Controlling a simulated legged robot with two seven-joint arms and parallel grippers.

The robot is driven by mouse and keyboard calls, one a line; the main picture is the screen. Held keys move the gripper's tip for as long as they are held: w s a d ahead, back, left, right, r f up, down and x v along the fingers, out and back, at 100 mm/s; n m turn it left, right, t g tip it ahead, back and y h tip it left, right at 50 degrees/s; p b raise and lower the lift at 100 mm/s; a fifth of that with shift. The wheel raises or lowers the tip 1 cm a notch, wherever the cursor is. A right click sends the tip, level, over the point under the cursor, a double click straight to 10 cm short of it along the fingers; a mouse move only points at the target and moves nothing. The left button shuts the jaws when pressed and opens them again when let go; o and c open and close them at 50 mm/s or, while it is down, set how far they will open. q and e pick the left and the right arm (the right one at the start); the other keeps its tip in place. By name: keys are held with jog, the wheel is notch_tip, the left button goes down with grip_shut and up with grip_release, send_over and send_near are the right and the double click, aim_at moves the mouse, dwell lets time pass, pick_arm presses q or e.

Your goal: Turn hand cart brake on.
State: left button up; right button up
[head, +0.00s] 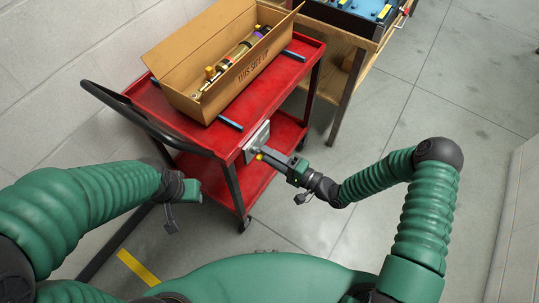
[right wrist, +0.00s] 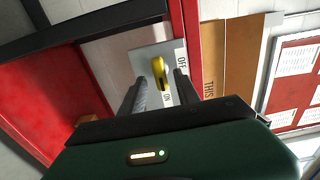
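The red hand cart (head: 264,103) stands by the wall with a black push handle at its left end. A grey brake plate (head: 257,142) is on its near end. The plate shows large in the right wrist view (right wrist: 143,60), with a yellow lever (right wrist: 158,73) and labels reading OFF and ON. My right gripper (head: 261,153) is at the plate. In the right wrist view its two fingers (right wrist: 160,80) are apart, with the lever between their tips; contact is unclear. My left gripper (head: 190,190) is left of the cart's near end; its fingers are not clear.
An open cardboard box (head: 225,62) holding a shock absorber (head: 232,57) lies on the cart top between blue strips. A wooden bench (head: 345,50) stands behind the cart. A yellow floor stripe (head: 138,267) is at lower left. The floor right of the cart is clear.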

jog(key=shift+s, duration=0.1)
jog(key=p+v, duration=0.1)
jog(key=v, duration=1.5)
jog(key=shift+s+d, duration=0.2)
jog(key=shift+d, duration=0.2)
